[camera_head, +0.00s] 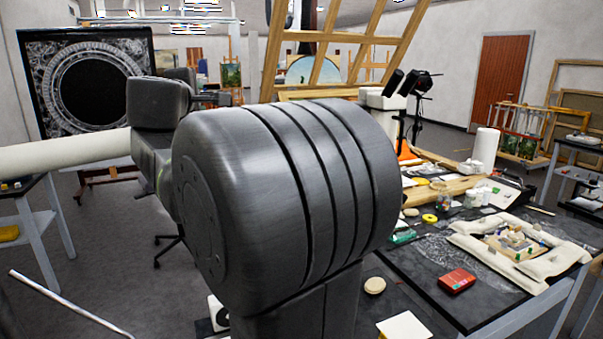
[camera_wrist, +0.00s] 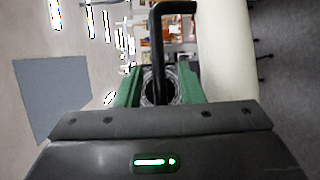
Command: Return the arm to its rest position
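My gripper (camera_wrist: 158,88) shows in the wrist view with its two green fingers apart. It is open, and I see no object held between them, only the room behind. A dark bent bar stands beyond the fingers; I cannot tell what it belongs to. In the head view, my own large dark arm joint fills the middle, and my pale arm link runs off to the left edge. The gripper itself does not show in the head view.
A dark worktable (camera_head: 440,277) at right holds pale cushions (camera_head: 545,272) around small fragments (camera_head: 520,243), and a red box (camera_head: 457,281). A wooden easel (camera_head: 273,60) stands behind. A side table (camera_head: 40,217) is at left. Grey floor lies open between.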

